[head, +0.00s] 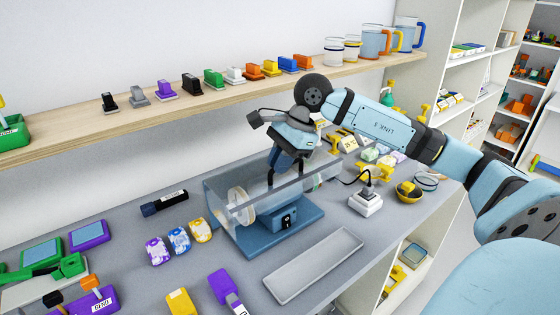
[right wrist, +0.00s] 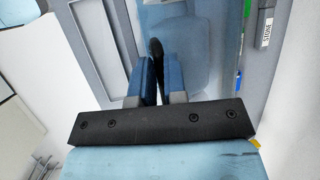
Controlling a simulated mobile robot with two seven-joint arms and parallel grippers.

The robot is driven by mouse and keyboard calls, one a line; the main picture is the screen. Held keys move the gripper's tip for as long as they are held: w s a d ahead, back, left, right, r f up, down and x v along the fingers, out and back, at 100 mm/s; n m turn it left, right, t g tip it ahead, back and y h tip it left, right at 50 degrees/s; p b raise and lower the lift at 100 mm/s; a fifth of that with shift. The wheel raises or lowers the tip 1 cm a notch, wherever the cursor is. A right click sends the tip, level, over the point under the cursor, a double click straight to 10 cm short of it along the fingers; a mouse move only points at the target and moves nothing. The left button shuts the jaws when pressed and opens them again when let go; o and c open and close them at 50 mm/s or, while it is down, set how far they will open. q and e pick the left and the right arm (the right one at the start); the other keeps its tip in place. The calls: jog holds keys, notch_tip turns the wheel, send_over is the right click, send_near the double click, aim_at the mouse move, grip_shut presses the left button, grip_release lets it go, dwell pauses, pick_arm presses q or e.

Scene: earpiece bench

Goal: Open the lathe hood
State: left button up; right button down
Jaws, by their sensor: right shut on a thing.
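The lathe (head: 254,240) is a blue machine with a pale round chuck (head: 240,206) and a black switch on its front, in the middle of the bench in the head view. Its clear hood (head: 216,190) stands over the chuck; I cannot tell exactly how far it is tilted. My right gripper (head: 278,182) reaches down to the hood from the upper right. In the right wrist view its blue fingers (right wrist: 160,82) are closed on a thin dark piece, the hood handle (right wrist: 155,50). My left gripper is not in view.
A wooden shelf (head: 150,116) with several coloured blocks and mugs runs behind the bench. A grey tray (head: 315,265) lies in front of the lathe. Several patterned pieces (head: 180,241) lie left of it.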

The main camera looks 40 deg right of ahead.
jog(key=shift+w+r+g+p, duration=0.25)
jog(key=shift+r+g+p, duration=0.05)
jog(key=shift+r+p, duration=0.2)
jog(key=shift+w+r+g+p, duration=0.2)
jog(key=shift+r+g+p, duration=0.15)
jog(key=shift+r, duration=0.15)
jog(key=shift+w+d+r, duration=0.1)
jog(key=shift+w+r, duration=0.1)
jog(key=shift+r, duration=0.15)
jog(key=w+r+g+p, duration=0.1)
jog(key=w+r+p, duration=0.2)
jog(key=w, duration=0.6)
jog(key=shift+w+d+r, duration=0.25)
jog(key=shift+d+r, duration=0.1)
jog(key=shift+r, duration=0.25)
jog(key=c, duration=1.2)
grip_release()
jog(key=shift+w+f, duration=0.1)
jog(key=shift+o, duration=0.2)
